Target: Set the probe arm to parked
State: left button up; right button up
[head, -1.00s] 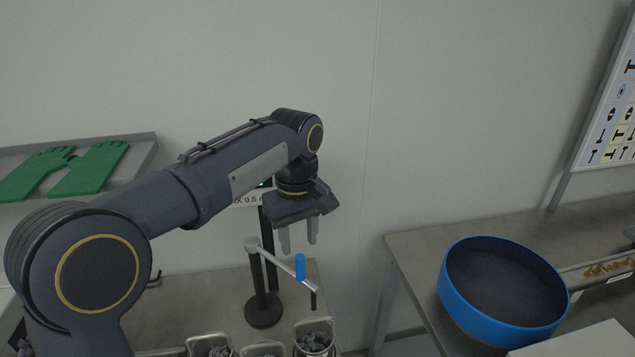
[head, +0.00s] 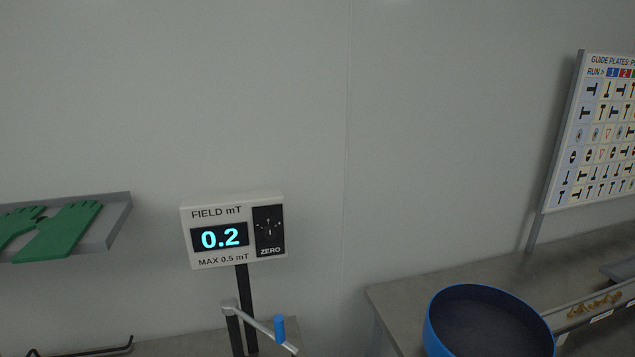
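The probe arm (head: 262,330) is a thin grey bar on a dark post, low in the head view. It points right and slightly down, toward the front. A blue grip (head: 280,328) stands up on it near its outer end. Neither of my grippers shows in the head view now.
A blue round bowl (head: 436,330) stands on the grey bench (head: 395,297) at right. A guide plate chart (head: 603,130) is behind it. Green gloves (head: 62,232) lie on a wall shelf (head: 118,220) at left. The wall between is clear.

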aim_at(229, 306)
jog(key=k+u, duration=0.15)
jog(key=k, duration=0.5)
jog(key=l+u, duration=0.15)
jog(key=u, duration=0.3)
jog(key=l+u, duration=0.15)
jog(key=u, duration=0.35)
jog(key=l+u, duration=0.15)
jog(key=u, duration=0.3)
jog(key=k+l, duration=0.15)
jog(key=l, duration=0.2)
jog(key=k+l, duration=0.1)
jog(key=l, duration=0.25)
jog(key=k+l, duration=0.15)
jog(key=l, duration=0.2)
jog(key=k+l, duration=0.1)
jog(key=l, duration=0.25)
jog(key=k+l, duration=0.15)
jog(key=l, duration=0.2)
